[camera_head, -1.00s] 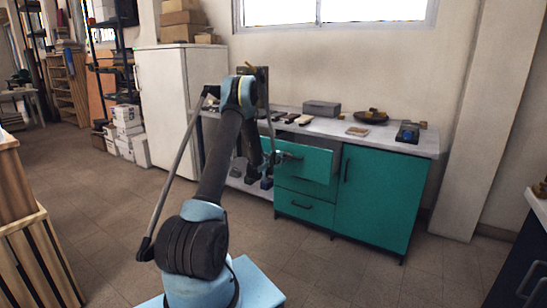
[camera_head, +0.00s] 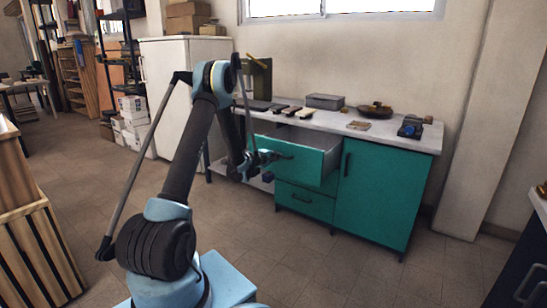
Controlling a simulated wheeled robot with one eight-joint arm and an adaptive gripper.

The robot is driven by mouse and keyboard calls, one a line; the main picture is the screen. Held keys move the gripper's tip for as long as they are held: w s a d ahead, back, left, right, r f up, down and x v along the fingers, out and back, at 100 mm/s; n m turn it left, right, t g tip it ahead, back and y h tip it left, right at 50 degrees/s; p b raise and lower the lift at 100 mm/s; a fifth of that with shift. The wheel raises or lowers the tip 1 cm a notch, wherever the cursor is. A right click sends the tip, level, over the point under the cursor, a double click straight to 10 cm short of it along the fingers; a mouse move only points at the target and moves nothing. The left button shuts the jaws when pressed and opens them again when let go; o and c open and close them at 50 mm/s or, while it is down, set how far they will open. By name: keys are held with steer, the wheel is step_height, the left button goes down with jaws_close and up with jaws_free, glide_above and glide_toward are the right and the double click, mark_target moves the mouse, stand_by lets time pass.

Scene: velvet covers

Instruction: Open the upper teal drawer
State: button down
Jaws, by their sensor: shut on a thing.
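The upper teal drawer (camera_head: 302,160) is pulled out from the cabinet, with its light inner side wall showing at the right. Its dark handle (camera_head: 285,156) is on the front panel. My gripper (camera_head: 274,156) is at the handle, shut on it. My arm crosses in front of the drawer's left end, and the drawer's interior is mostly hidden from this view. The lower teal drawer (camera_head: 304,201) below it is closed.
A teal cabinet door (camera_head: 378,195) right of the drawers is shut. The worktop (camera_head: 340,123) holds a grey box (camera_head: 324,101), a dark bowl (camera_head: 375,111) and a blue-black device (camera_head: 411,127). A white fridge (camera_head: 180,90) stands left. The floor before the cabinet is clear.

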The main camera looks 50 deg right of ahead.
steer(key=c, duration=1.9)
jaws_free()
steer(key=shift+c, duration=0.2)
steer(key=v, duration=1.2)
